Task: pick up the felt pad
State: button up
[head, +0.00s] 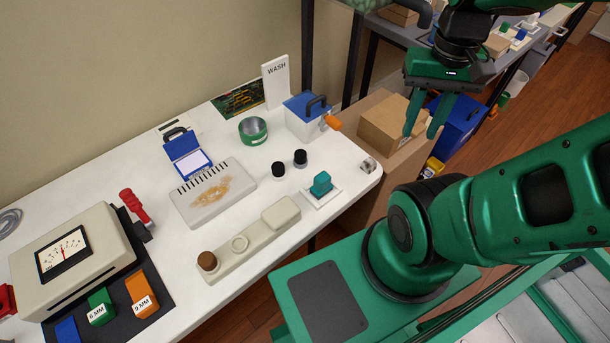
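I cannot tell for certain which thing is the felt pad. One candidate is a flat beige pad (281,213) with rounded corners, at the right end of a long beige tray (226,271) on the white table. Another is a small teal block (321,183) standing on a thin white square (331,200) near the table's right edge. My gripper (427,134) is at the upper right, fingers pointing down. It is open and empty, beyond the table's right edge and apart from both candidates.
The tray also holds a brown knob (207,261) and a ring (239,244). Two dark-capped bottles (300,159), a stained slotted plate (213,193), a green tin (253,131) and a blue-lidded box (307,117) stand behind. A meter box (70,258) is left. A cardboard box (393,124) lies right.

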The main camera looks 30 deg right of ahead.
aim_at(322, 186)
jog(key=u, duration=0.45)
jog(key=k, duration=1.1)
jog(key=u, duration=0.7)
jog(key=i, duration=0.7)
jog(key=z, duration=0.2)
